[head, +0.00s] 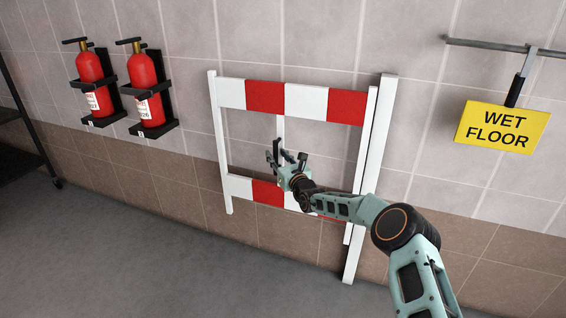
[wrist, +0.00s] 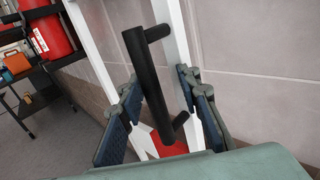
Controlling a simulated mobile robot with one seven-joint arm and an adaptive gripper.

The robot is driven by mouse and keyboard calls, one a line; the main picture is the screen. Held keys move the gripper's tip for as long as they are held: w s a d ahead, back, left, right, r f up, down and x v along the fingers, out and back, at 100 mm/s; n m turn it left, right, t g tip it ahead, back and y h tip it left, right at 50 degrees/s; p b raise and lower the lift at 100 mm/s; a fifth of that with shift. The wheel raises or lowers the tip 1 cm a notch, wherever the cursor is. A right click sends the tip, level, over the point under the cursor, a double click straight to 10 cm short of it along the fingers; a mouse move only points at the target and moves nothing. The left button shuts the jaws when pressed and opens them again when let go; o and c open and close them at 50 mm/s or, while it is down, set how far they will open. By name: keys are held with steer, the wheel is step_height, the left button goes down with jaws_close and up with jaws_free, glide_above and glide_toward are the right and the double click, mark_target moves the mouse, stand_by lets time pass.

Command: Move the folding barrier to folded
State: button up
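The folding barrier (head: 306,98) stands near the tiled wall. It has a red-and-white striped upper board, a similar lower board and white posts, and appears spread out sideways. A thin white upright (head: 281,128) shows between the boards. My gripper (head: 285,160) is in front of the barrier, around that upright and above the lower board. In the wrist view a black bar handle (wrist: 148,85) stands on a white post, between the two blue-padded fingers of my gripper (wrist: 158,78). The fingers are apart, with visible gaps on both sides of the handle. My arm hides part of the lower board.
A thick white post (head: 368,190) stands at the barrier's right end by the wall. Two red fire extinguishers (head: 146,88) hang at left, beside a dark shelf (head: 22,130). A yellow wet floor sign (head: 503,126) hangs at right. The floor at left is clear.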

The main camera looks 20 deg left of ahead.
steer(key=v, duration=1.1)
steer(key=shift+s+d, duration=0.25)
steer(key=shift+d, duration=0.05)
